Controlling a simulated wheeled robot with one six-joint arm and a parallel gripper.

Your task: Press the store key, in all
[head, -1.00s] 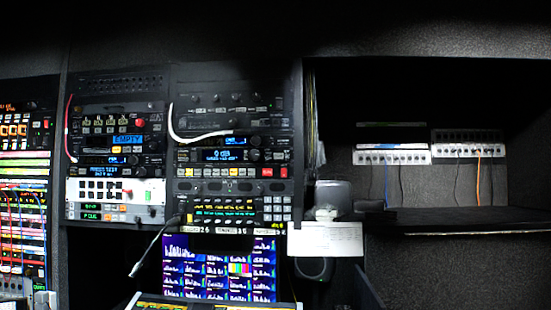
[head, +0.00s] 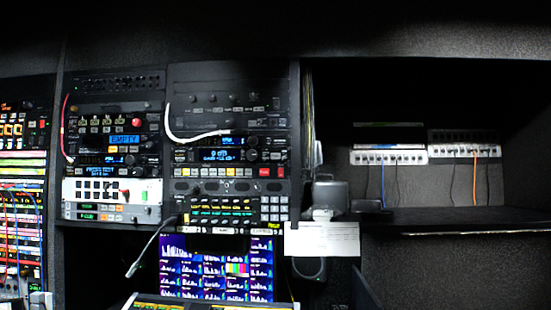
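No key can be read as the store key, because the labels are too small. Keys show on several rack units. A white panel (head: 111,191) carries black square keys and a green button (head: 145,196). A unit with a blue display (head: 222,155) has a row of yellow, white and red keys (head: 228,172) below it. A lower unit (head: 223,211) has lit keys, with a keypad (head: 277,209) of pale keys at its right. My gripper is not in view.
A multi-picture monitor (head: 217,267) stands below the racks, with a console edge (head: 200,304) in front. A gooseneck microphone (head: 147,254) slants before it. A white paper (head: 322,239) hangs at the right. A dark shelf (head: 460,219) lies further right, with patch panels (head: 390,157) above.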

